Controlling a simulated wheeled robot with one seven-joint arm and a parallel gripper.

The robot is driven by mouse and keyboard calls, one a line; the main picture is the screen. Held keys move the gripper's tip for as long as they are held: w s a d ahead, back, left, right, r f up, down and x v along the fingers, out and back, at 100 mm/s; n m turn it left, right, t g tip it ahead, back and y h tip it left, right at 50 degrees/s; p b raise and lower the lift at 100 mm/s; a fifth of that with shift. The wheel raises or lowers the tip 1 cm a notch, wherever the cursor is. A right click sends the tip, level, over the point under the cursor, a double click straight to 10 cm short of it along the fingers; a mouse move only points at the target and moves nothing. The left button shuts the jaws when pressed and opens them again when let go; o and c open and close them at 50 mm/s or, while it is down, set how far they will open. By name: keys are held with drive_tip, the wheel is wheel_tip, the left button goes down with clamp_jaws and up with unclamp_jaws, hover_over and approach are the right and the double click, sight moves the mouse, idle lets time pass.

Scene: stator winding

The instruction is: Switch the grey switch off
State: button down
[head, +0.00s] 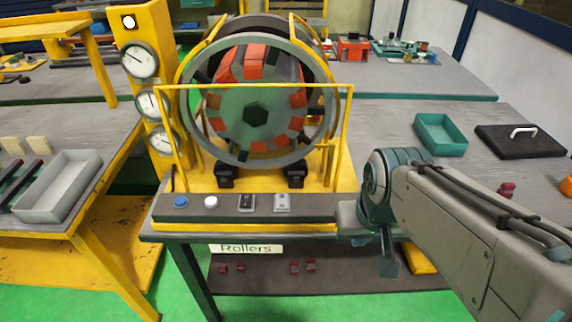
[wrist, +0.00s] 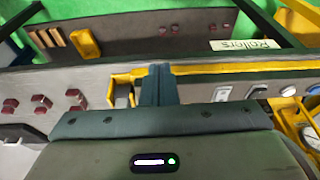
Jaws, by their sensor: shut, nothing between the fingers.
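The grey switch (head: 282,202) is a light plate at the right end of a row on the dark control panel (head: 320,215), in front of the yellow-framed stator. It also shows in the wrist view (wrist: 222,93), right of my fingers. Its rocker position is too small to tell. My gripper (head: 388,266) is to the right of the switch, apart from it, with its teal fingers pointing down. In the wrist view my gripper (wrist: 157,80) is shut and empty.
A black switch (head: 246,202), a white button (head: 211,202) and a blue button (head: 181,202) sit left of the grey switch. The yellow frame (head: 344,140) rises behind the panel. A "Rollers" sign (head: 247,248) is below. A teal tray (head: 441,135) stands right.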

drive_tip(key=shift+w, duration=0.1)
wheel_tip(320, 180, up, 6)
drive_tip(key=t+p, duration=0.1)
drive_tip(key=p, duration=0.1)
hover_over(283, 196)
drive_tip(key=s, duration=0.5)
drive_tip(key=shift+r, duration=0.1)
drive_tip(key=x, duration=0.4)
drive_tip(key=p+x, duration=0.1)
drive_tip(key=x, duration=0.4)
drive_tip(key=s+x, duration=0.1)
drive_tip(key=x, duration=0.4)
drive_tip(key=shift+p, duration=0.4)
drive_tip(key=shift+p, duration=0.3)
